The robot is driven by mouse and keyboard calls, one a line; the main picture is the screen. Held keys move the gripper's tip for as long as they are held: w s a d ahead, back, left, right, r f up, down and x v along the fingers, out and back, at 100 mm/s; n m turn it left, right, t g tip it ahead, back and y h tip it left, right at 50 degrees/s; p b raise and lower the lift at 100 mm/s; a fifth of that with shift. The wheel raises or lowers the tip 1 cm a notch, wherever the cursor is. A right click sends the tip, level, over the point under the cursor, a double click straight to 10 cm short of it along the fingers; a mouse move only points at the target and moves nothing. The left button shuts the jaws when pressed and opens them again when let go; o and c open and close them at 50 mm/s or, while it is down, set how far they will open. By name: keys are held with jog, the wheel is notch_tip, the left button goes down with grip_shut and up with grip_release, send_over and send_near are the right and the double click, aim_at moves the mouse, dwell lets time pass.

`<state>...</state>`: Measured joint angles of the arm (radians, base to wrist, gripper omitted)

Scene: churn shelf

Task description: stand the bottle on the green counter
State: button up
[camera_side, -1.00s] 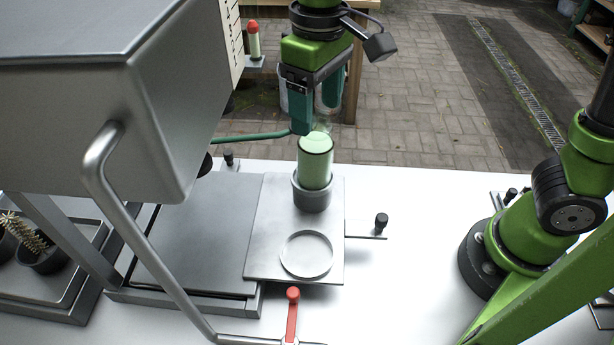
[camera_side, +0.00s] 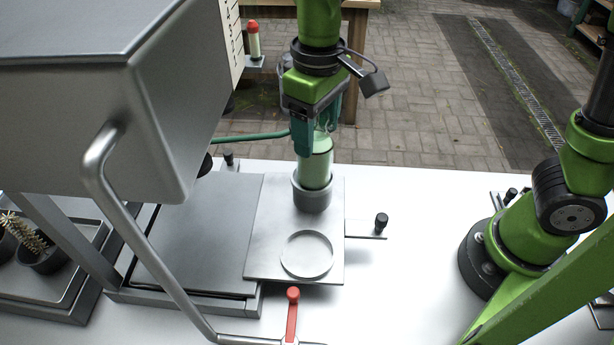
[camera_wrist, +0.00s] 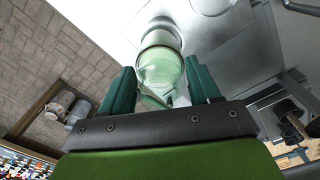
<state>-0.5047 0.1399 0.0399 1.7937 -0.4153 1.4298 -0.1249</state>
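The bottle (camera_side: 316,168) is pale green and see-through. It stands upright in a grey round cup (camera_side: 312,197) on a metal plate. My gripper (camera_side: 317,140) points down over the bottle's top, with its teal fingers at the upper part. In the wrist view the bottle (camera_wrist: 160,66) lies between the fingertips, with a gap on each side, so my gripper is open. The bottle's top is partly hidden by the fingers in the side view. The counter (camera_side: 420,220) under the plate looks white; I see no green counter surface.
A flat ring (camera_side: 307,254) lies on the plate in front of the cup. A large grey metal housing (camera_side: 90,90) with a bent handle stands at left. A red-handled lever (camera_side: 292,312) is in front. The white counter right of the plate is mostly clear.

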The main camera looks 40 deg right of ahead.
jog(key=shift+r, duration=0.4)
jog(key=c, duration=0.5)
jog(key=shift+r, duration=0.25)
grip_shut()
jog(key=shift+r, duration=0.9)
jog(key=shift+r, duration=0.55)
notch_tip(320, 180, up, 4)
jog(key=s+d, duration=0.3)
jog(key=d, duration=0.5)
jog(key=s+d, duration=0.4)
jog(key=d, duration=0.4)
notch_tip(320, 180, down, 16)
jog(key=shift+w+m, duration=0.15)
jog(key=shift+m, duration=0.15)
